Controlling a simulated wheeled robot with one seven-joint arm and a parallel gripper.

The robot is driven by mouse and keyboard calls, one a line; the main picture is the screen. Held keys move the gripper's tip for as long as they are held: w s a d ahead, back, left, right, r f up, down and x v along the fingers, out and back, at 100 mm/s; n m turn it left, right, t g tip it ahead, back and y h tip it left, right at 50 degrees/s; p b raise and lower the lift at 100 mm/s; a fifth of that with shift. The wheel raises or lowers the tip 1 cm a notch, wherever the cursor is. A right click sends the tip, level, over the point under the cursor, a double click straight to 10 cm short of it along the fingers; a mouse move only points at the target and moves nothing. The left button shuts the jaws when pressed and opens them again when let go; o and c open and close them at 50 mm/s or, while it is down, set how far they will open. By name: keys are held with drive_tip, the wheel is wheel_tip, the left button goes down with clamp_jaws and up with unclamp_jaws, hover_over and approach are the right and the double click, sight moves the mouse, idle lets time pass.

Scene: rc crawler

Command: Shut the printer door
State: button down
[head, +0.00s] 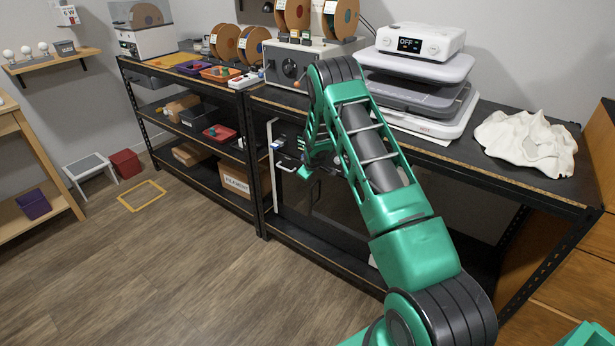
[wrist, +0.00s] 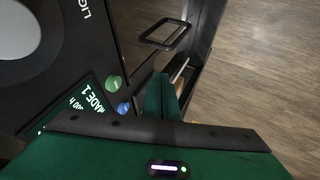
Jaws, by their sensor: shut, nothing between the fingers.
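The printer door (wrist: 125,18) is a dark panel with a black loop handle (wrist: 165,34) at the top middle of the wrist view. In the head view, what looks like the door's pale frame (head: 271,165) stands out at the front of the dark rack, with a handle (head: 286,168) beside it. The door appears open; how far is hard to tell. My gripper (head: 308,172) is shut and empty, just right of that handle. In the wrist view my green fingers (wrist: 165,92) are below the handle and apart from it. My arm hides much of the printer.
A control panel with a green knob (wrist: 113,83) and a blue knob (wrist: 124,108) is close to my fingers' left. The worktop carries a grey machine with a dial (head: 291,70), a white device (head: 420,42) and a crumpled cloth (head: 525,143).

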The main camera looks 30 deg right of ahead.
drive_tip(key=shift+a, duration=0.1)
drive_tip(key=s+a+r, duration=0.6)
drive_tip(key=s+r, duration=0.1)
drive_tip(key=r, duration=0.1)
drive_tip(key=s+d+r+m+g, duration=0.2)
drive_tip(key=s+r+m, duration=0.1)
drive_tip(key=s+r, duration=0.7)
drive_tip(key=s+d+r+m+g, duration=0.1)
drive_tip(key=s+d+r+m, duration=0.1)
drive_tip(key=s+r, duration=0.8)
drive_tip(key=s+a+r+m+g+y, duration=0.1)
drive_tip(key=s+a+m, duration=0.1)
drive_tip(key=s, duration=0.9)
drive_tip(key=s+a+r+m+g+y, duration=0.1)
drive_tip(key=s+a+r+m, duration=0.1)
drive_tip(key=s, duration=1)
drive_tip(key=s+a+r+m+g, duration=0.2)
drive_tip(key=s+a, duration=0.1)
drive_tip(key=s, duration=0.9)
drive_tip(key=shift+a+r+y, duration=0.25)
drive_tip(key=shift+a+y, duration=0.1)
drive_tip(key=shift+y, duration=0.05)
